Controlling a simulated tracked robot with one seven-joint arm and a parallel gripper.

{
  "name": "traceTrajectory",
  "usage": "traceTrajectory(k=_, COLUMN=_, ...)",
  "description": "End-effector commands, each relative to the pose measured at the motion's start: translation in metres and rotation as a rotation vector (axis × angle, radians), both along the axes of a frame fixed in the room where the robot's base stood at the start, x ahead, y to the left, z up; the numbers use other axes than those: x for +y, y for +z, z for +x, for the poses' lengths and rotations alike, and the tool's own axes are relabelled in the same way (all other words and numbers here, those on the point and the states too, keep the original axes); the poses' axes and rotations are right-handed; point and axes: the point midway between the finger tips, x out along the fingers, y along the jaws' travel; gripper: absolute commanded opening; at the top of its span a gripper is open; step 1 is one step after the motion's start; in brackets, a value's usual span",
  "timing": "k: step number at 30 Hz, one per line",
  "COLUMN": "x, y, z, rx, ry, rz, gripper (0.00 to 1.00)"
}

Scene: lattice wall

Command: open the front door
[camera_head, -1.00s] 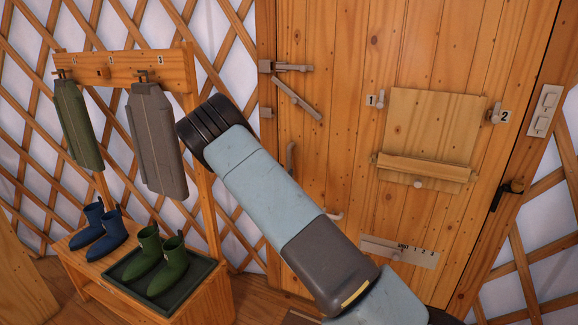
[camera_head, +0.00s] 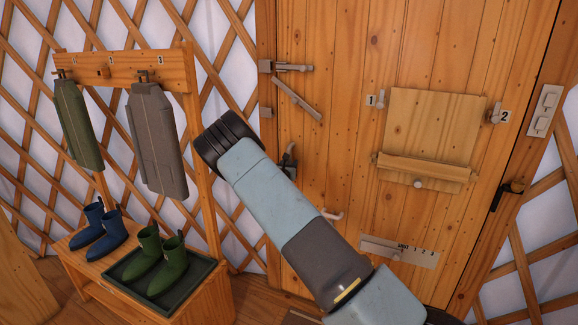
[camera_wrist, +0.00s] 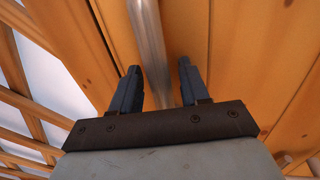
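The front door (camera_head: 340,130) is a plank door and stands shut in its frame. Its upright grey handle (camera_head: 286,166) is near the left edge, partly hidden by my arm. My gripper (camera_wrist: 158,80) is open at the handle. In the wrist view the handle bar (camera_wrist: 148,45) runs between the two dark fingers, with gaps visible on both sides. In the head view my wrist hides most of the gripper; a dark fingertip shows beside the handle. A grey bolt (camera_head: 292,67) is at the upper left edge, with a slanted bar (camera_head: 297,100) hanging below it.
A hinged wooden panel (camera_head: 430,125) with knobs and a slotted plate (camera_head: 400,251) are on the door. A small grey peg (camera_head: 332,215) sits below the handle. Left stands a rack (camera_head: 125,68) with hanging coats over a bench (camera_head: 205,300) with boots.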

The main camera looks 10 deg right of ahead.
Motion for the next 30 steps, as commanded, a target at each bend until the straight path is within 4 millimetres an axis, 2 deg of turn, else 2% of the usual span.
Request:
traceTrajectory(k=2, x=0.0, y=0.0, z=0.0, rx=0.0, ry=0.0, rz=0.0, gripper=0.37)
traceTrajectory(k=14, x=0.0, y=0.0, z=0.0, rx=0.0, ry=0.0, rz=0.0, gripper=0.0)
traceTrajectory(k=25, x=0.002, y=0.001, z=-0.001, rx=-0.001, ry=0.002, rz=0.0, gripper=0.0)
traceTrajectory(k=30, x=0.013, y=0.001, z=-0.008, rx=0.0, ry=0.008, rz=0.001, gripper=0.0)
